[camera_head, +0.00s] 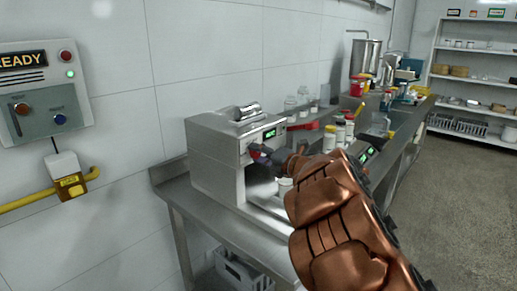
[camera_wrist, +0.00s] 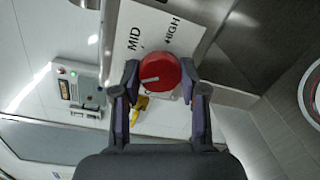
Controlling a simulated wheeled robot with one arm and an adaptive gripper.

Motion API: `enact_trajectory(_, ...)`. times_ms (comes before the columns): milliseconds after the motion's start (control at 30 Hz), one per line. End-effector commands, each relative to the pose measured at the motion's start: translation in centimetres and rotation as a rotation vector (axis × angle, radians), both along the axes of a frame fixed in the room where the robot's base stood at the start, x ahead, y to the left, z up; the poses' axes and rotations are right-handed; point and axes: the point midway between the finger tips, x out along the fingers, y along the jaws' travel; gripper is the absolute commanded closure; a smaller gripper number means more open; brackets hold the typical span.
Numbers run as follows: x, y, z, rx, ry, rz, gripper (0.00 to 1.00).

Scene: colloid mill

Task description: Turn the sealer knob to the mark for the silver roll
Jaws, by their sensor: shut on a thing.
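The sealer is a grey box (camera_head: 215,160) on the steel bench, with a green display (camera_head: 270,134) on its front. A silver roll (camera_head: 247,111) lies on its top. The red sealer knob (camera_wrist: 162,66) has a white pointer line, which points left in the wrist view. A white label plate (camera_wrist: 127,20) behind it reads MID and HIGH; the plate's lower part is mostly hidden. My gripper (camera_wrist: 160,84) is shut on the knob, one finger on each side. In the head view my gripper (camera_head: 264,155) is at the sealer's front and the knob is barely visible.
Jars (camera_head: 329,138), red trays and another device with a green display (camera_head: 366,155) stand farther along the bench. A wall panel (camera_head: 42,95) reading READY is at left. A crate (camera_head: 240,270) sits below the bench. The floor at right is clear.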

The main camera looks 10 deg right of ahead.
Motion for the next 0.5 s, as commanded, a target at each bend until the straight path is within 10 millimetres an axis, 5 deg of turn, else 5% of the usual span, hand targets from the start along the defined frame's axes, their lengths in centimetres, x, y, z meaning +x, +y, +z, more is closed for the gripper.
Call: enact_trajectory(500, 0.08, -0.07, 0.56, 0.399, 0.29, -0.001, 0.92)
